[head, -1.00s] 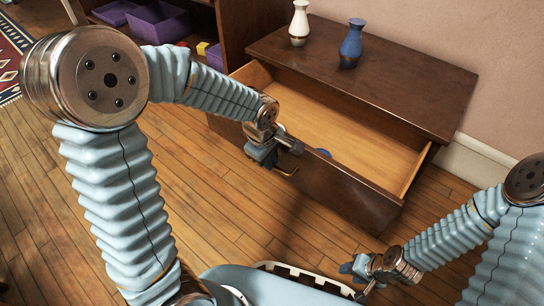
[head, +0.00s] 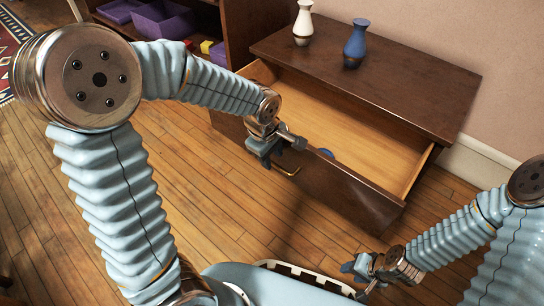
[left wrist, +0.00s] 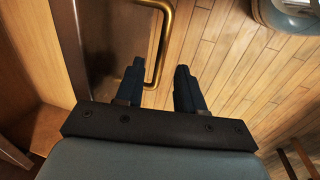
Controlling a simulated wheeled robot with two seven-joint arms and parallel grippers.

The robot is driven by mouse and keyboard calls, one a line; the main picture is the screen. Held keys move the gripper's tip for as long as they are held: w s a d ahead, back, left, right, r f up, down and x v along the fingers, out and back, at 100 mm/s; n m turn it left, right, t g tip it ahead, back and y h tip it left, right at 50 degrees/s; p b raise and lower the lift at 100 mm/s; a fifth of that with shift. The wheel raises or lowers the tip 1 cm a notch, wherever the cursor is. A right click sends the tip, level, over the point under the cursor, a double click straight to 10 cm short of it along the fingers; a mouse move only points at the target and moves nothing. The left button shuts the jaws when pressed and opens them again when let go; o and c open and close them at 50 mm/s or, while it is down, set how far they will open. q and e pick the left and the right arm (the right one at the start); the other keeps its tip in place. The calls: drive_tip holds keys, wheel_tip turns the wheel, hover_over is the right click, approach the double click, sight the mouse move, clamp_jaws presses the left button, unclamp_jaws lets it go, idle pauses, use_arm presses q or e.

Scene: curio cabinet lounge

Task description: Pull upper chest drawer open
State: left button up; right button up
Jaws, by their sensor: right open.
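The upper drawer (head: 350,190) of the dark brown chest (head: 400,75) stands well open, showing its pale wooden inside. Its brass handle (head: 294,171) is on the drawer's front; it also shows in the left wrist view (left wrist: 163,40). My left gripper (head: 272,157) is at the drawer front by this handle. In the left wrist view its two dark fingers (left wrist: 158,88) are spread, with the handle's lower end in the gap, nearer the left finger. Whether they touch is unclear. My right gripper (head: 358,281) is open and empty, low in front of the chest.
A white vase (head: 303,23) and a blue vase (head: 355,43) stand on the chest top. A small blue thing (head: 326,153) shows at the drawer's front edge. A shelf with purple bins (head: 163,20) stands at the back left. The wooden floor (head: 215,200) before the drawer is clear.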

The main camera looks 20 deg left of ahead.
use_arm(q)
wheel_tip(320, 180, up, 12)
drive_tip(key=s+p, duration=0.2)
drive_tip(key=p, duration=0.1)
drive_tip(key=shift+a+f, duration=0.15)
drive_tip(key=shift+a, duration=0.25)
use_arm(e)
wheel_tip(320, 180, up, 3)
drive_tip(key=shift+s+r, duration=0.1)
drive_tip(key=shift+r, duration=0.1)
use_arm(q)
drive_tip(key=shift+s, duration=0.1)
